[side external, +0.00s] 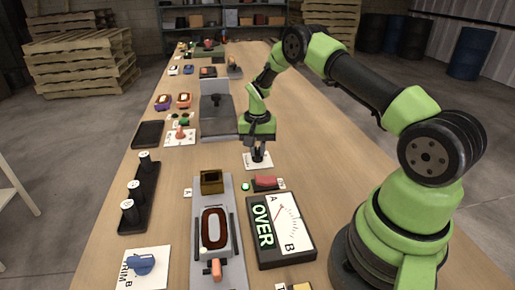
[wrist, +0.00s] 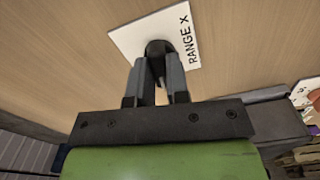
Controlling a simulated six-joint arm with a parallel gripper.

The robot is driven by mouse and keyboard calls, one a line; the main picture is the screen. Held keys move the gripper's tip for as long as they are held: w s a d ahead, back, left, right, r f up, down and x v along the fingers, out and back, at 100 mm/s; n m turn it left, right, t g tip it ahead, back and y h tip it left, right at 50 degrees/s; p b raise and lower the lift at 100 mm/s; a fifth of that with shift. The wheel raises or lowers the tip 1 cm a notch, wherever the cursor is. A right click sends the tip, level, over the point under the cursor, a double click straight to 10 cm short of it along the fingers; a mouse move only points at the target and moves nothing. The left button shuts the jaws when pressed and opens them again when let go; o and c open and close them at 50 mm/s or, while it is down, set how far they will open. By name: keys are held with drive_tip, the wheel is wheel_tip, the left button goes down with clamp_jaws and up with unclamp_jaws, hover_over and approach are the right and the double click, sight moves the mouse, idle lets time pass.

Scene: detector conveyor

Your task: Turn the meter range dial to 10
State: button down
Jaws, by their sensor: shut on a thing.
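The meter range dial is a dark knob (wrist: 158,47) on a white card marked "RANGE X" (wrist: 128,37). My gripper (wrist: 160,68) is shut on the knob, one finger on each side. In the side external view my gripper (side external: 258,148) points down onto the dial card (side external: 250,160), and the knob there is mostly hidden by the fingers. The meter (side external: 262,252) lies nearer the camera, with a green "OVER" sign and a needle scale from A to B. The dial's pointer and its numbers cannot be made out.
A red button block (side external: 266,183) and a small green light (side external: 245,187) sit between the dial and the meter. A grey rail with a coil and a brass box (side external: 212,181) lies to the left. A dark grey machine (side external: 217,122) stands just beyond, left of my gripper.

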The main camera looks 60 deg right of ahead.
sight(258, 150)
drive_tip(key=m, duration=0.5)
drive_tip(key=shift+m, duration=2.4)
drive_tip(key=c, duration=1.1)
unclamp_jaws()
wheel_tip(258, 150, up, 10)
